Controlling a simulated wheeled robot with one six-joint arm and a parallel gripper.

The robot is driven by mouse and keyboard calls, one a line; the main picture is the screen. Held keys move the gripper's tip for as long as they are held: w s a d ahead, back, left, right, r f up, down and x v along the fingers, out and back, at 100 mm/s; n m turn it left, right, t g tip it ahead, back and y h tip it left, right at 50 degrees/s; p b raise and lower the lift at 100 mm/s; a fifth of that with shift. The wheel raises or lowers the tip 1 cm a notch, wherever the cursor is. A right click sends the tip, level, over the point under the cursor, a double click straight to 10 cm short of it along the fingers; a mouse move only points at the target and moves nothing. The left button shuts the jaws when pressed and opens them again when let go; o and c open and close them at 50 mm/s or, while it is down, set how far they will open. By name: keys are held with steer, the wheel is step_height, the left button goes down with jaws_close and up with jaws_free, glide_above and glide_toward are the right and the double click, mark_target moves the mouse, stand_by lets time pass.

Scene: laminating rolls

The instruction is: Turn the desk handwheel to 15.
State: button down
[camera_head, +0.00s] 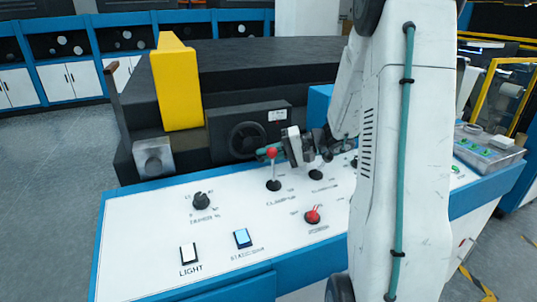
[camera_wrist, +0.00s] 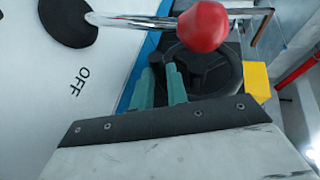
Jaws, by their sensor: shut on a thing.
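The desk handwheel (camera_head: 247,140) is a dark wheel on a black panel behind the white console; in the wrist view the wheel (camera_wrist: 222,72) lies beyond my fingers. My gripper (camera_head: 262,154) reaches in front of the wheel from the right. In the wrist view its teal fingers (camera_wrist: 160,86) are shut on a small dark knob (camera_wrist: 157,62) at the wheel's near edge, which looks like the handwheel's handle.
A red-ball lever (camera_head: 271,153) stands right by my gripper, and its ball (camera_wrist: 203,27) looms close in the wrist view. The console (camera_head: 150,225) carries a black knob (camera_head: 201,201), a red switch (camera_head: 312,215) and two buttons. A yellow block (camera_head: 176,85) stands left of the wheel.

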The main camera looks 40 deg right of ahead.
steer(key=c, duration=1.4)
jaws_free()
steer(key=v, duration=0.7)
steer(key=shift+s+d+r, duration=0.15)
steer(key=shift+s+d, duration=0.1)
steer(key=shift+d, duration=0.05)
